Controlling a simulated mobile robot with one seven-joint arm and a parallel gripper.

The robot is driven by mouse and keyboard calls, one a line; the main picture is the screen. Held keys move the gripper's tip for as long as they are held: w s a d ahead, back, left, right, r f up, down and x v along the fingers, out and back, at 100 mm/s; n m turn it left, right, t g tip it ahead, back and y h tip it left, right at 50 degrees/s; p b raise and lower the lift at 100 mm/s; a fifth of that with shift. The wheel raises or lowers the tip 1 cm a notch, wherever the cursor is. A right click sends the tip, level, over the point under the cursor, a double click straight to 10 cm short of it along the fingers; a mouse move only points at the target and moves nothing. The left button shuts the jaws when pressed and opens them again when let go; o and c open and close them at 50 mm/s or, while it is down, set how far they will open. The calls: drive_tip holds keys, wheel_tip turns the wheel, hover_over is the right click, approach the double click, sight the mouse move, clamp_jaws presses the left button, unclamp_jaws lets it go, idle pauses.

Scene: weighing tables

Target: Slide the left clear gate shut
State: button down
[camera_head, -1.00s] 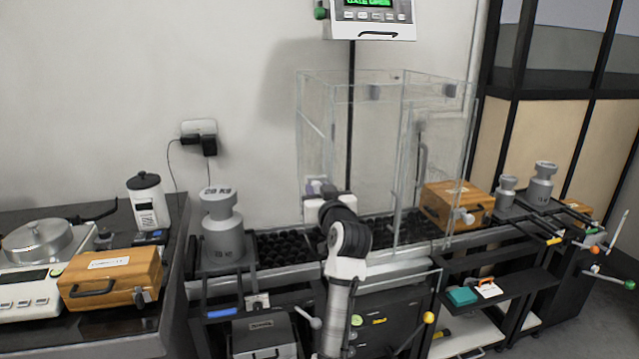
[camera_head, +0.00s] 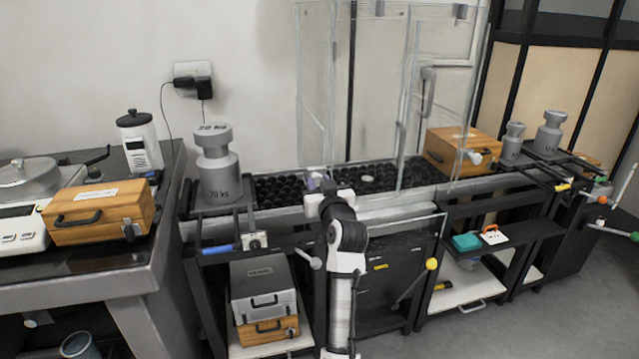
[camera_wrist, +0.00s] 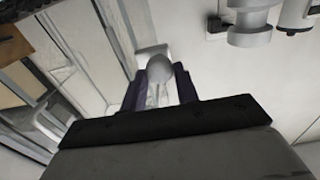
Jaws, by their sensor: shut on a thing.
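The clear enclosure (camera_head: 365,60) stands over the black rollers in the head view. The left clear gate (camera_head: 316,70) is at its left side; its edges are faint, and I cannot tell how far open it is. My gripper (camera_head: 318,182) is low at the enclosure's front left, by the front edge of the rollers. In the wrist view my gripper (camera_wrist: 160,88) has its dark fingers closed on both sides of a pale grey rounded handle (camera_wrist: 159,68). The handle appears to belong to the left gate. My own wrist hides its lower part in the head view.
A large grey weight (camera_head: 217,170) stands left of my gripper. Black rollers (camera_head: 285,187) run behind it. A wooden case (camera_head: 462,150) and smaller grey weights (camera_head: 513,140) stand at the right. A yellow-knobbed lever (camera_head: 431,264) sticks out below.

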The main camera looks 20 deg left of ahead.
drive_tip(key=shift+f, duration=0.35)
drive_tip(key=c, duration=1.1)
unclamp_jaws()
drive_tip(key=shift+r, duration=0.1)
drive_tip(key=b+v, duration=0.1)
drive_tip(key=v, duration=1.3)
